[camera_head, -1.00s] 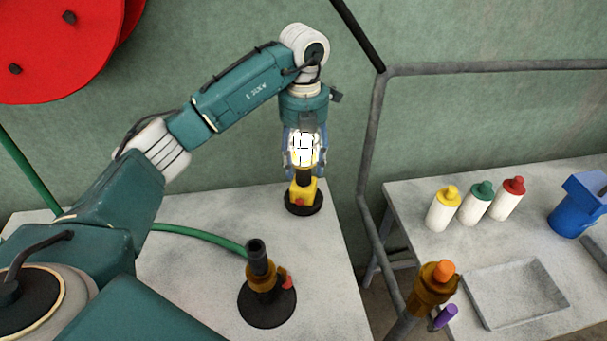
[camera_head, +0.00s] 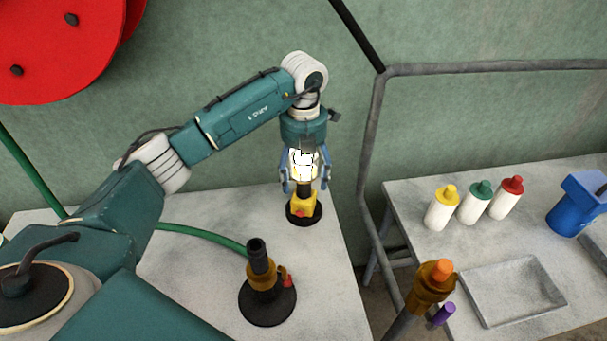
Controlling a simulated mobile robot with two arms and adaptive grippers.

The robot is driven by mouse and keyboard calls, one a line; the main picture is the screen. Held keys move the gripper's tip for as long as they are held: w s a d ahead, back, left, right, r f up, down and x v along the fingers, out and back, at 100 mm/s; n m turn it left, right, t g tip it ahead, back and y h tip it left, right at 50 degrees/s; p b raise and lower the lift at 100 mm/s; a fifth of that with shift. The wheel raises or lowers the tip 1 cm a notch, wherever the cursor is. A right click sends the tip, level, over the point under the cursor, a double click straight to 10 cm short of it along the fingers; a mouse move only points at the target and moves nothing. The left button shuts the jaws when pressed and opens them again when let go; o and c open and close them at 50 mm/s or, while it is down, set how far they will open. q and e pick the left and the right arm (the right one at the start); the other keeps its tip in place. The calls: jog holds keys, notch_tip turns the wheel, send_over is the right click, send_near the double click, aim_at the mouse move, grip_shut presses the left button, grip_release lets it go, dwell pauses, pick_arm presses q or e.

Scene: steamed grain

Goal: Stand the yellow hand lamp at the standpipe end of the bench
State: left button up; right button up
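The yellow hand lamp (camera_head: 301,204) stands upright on its round black base, at the far right part of the left bench (camera_head: 190,268). Its top glows bright white. My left gripper (camera_head: 305,182) points down from above, its blue fingers spread on either side of the glowing top. The fingers look clear of the lamp, with gaps at both sides. My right gripper is not in view.
A brass fitting with a red lever (camera_head: 264,284) stands nearer on the bench, by a green hose (camera_head: 205,236). Grey pipework (camera_head: 374,135) rises past the bench's right edge. Several capped bottles (camera_head: 443,212) and a shallow tray (camera_head: 513,292) are on another bench at right.

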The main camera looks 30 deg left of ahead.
pick_arm(q)
jog(key=shift+r, duration=0.45)
notch_tip(320, 180, up, 11)
jog(key=shift+f+b, duration=0.15)
jog(key=shift+b, duration=0.45)
jog(key=shift+r, duration=0.35)
jog(key=shift+r, duration=0.1)
